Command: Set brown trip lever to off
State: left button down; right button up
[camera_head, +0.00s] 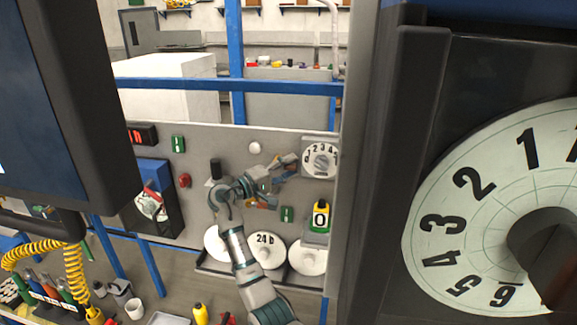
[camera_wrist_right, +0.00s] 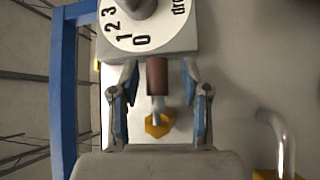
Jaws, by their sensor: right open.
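The brown trip lever (camera_wrist_right: 157,76) shows in the right wrist view as a brown grip on a metal stem, with a yellow hexagonal base (camera_wrist_right: 159,124). It sits between the two fingers of my right gripper (camera_wrist_right: 156,88), which is open, with a gap visible on both sides of the grip. In the head view my right gripper (camera_head: 286,170) is at the grey panel, just left of a small numbered dial. I cannot make out the brown lever there; the gripper and arm cover that area. My left gripper is not in view.
The numbered dial (camera_wrist_right: 150,32) is close above the lever, and a bent metal handle (camera_wrist_right: 284,140) stands to the right. In the head view, white discs (camera_head: 307,258) and a yellow-green box (camera_head: 320,216) are below. A large dial (camera_head: 470,225) and dark screen (camera_head: 55,110) are near.

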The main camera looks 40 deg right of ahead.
grip_shut()
jog(key=shift+f+y, duration=0.15)
jog(key=shift+y, duration=0.15)
jog(key=shift+w+a+f+m+t+y+p, duration=0.1)
jog(key=shift+f+m+t+y+p, duration=0.1)
jog(key=shift+f+m+y+p, duration=0.4)
jog(key=shift+w+a+f+m+t+y+p, duration=0.1)
jog(key=shift+f+m+t+y+p, duration=0.15)
jog(key=shift+m+y, duration=0.6)
jog(key=shift+w+f+m+t+y+p, duration=0.15)
jog(key=shift+f+m+y+p, duration=0.2)
jog(key=shift+m+y+p, duration=0.25)
jog(key=shift+f+m, duration=0.1)
jog(key=shift+m, duration=0.15)
grip_release()
jog(key=shift+r, duration=0.2)
